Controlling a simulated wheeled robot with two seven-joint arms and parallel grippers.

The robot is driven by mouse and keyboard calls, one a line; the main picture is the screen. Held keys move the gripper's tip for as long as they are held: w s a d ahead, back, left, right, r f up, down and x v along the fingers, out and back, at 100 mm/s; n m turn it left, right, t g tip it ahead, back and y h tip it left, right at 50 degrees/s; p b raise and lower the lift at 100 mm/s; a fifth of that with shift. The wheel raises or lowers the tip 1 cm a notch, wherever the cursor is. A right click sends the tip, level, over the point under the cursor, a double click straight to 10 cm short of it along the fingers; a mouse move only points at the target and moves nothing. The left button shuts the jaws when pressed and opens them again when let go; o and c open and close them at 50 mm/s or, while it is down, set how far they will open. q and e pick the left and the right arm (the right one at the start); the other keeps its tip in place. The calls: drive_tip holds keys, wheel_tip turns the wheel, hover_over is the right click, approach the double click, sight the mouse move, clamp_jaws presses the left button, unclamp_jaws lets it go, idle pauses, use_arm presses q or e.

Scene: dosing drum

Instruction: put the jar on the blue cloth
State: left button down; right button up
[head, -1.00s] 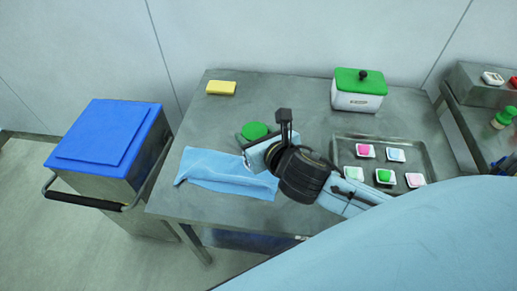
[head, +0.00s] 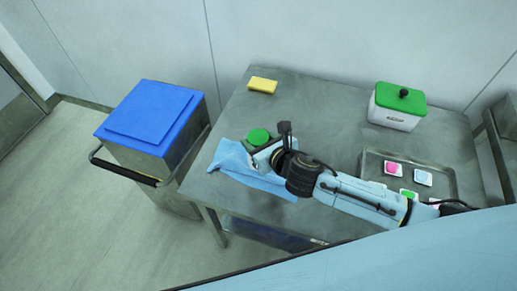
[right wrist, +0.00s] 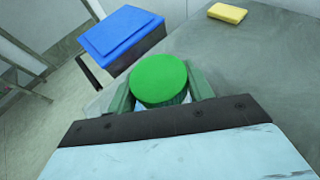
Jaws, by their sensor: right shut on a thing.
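The jar shows mainly as its round green lid (head: 258,136) in the head view, at the far edge of the blue cloth. My right gripper (head: 262,146) is shut on the jar and hides most of its body. In the right wrist view the lid (right wrist: 160,80) sits between the two fingers. The light blue cloth (head: 232,160) lies rumpled on the table's left part, partly under my gripper in the picture. I cannot tell whether the jar touches the cloth or is above it. My left gripper is not in view.
The grey metal table (head: 320,105) is clear behind the jar. A yellow sponge (head: 262,85) lies at the back. A white box with green lid (head: 397,107) stands at back right. A tray (head: 447,178) holds small coloured items. A blue-lidded bin (head: 150,115) stands left of the table.

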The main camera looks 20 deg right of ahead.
wheel_tip(320, 180, down, 4)
drive_tip(key=shift+r+b, duration=0.25)
drive_tip(key=shift+b, duration=0.3)
drive_tip(key=shift+c, duration=0.6)
drive_tip(key=shift+f, duration=0.1)
drive_tip(key=shift+s+f, duration=0.3)
drive_tip(key=shift+f, duration=0.35)
drive_tip(key=o, duration=1.3)
drive_tip(key=shift+f, duration=0.15)
drive_tip(key=shift+o, duration=0.3)
drive_tip(key=shift+w, duration=0.15)
drive_tip(key=shift+r, duration=0.35)
